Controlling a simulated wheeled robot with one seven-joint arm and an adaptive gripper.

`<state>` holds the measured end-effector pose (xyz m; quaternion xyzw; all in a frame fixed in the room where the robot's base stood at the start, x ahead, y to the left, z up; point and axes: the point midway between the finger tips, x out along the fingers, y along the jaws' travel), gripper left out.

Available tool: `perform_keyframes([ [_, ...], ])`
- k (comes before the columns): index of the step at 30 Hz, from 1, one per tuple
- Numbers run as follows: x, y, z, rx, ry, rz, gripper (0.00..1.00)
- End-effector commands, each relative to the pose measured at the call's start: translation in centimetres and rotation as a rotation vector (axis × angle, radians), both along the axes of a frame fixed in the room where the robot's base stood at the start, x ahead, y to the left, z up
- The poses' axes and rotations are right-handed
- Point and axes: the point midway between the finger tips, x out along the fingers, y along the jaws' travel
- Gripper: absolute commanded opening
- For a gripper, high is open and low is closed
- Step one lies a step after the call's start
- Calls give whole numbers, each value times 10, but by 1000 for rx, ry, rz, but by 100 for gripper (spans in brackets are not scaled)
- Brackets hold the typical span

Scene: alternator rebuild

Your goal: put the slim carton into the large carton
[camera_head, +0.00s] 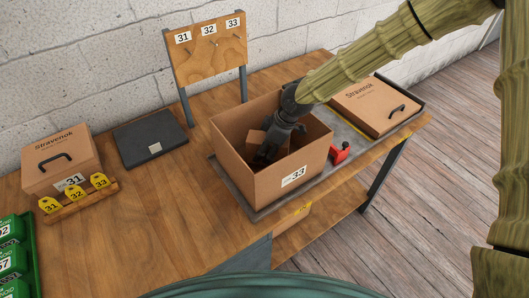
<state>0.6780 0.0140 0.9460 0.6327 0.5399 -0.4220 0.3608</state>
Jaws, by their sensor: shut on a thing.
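The large carton (262,185) stands open on a grey mat on the wooden bench, with a label reading 33 on its front. My gripper (268,152) reaches down inside the carton and is shut on a small brown box, which I take to be the slim carton (255,138). The slim carton is tilted within the large carton's walls. Its lower part is hidden by the front wall and my gripper, so I cannot tell whether it touches the bottom.
A red clamp-like object (340,153) sits beside the large carton. A dark flat case (150,138), yellow number tags (76,194) and a green rack (28,250) stand left.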

Motion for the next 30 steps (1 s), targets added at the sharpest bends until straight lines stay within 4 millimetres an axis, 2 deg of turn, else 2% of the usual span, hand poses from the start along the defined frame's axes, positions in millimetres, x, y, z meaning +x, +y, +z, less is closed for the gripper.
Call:
perform_keyframes([
  [6,0,0,-23,0,1,1,29],
  [17,0,0,-28,1,-1,1,29],
  [18,0,0,-28,0,0,1,66],
  [22,0,0,-28,0,0,1,90],
  [30,0,0,-28,0,0,0,90],
])
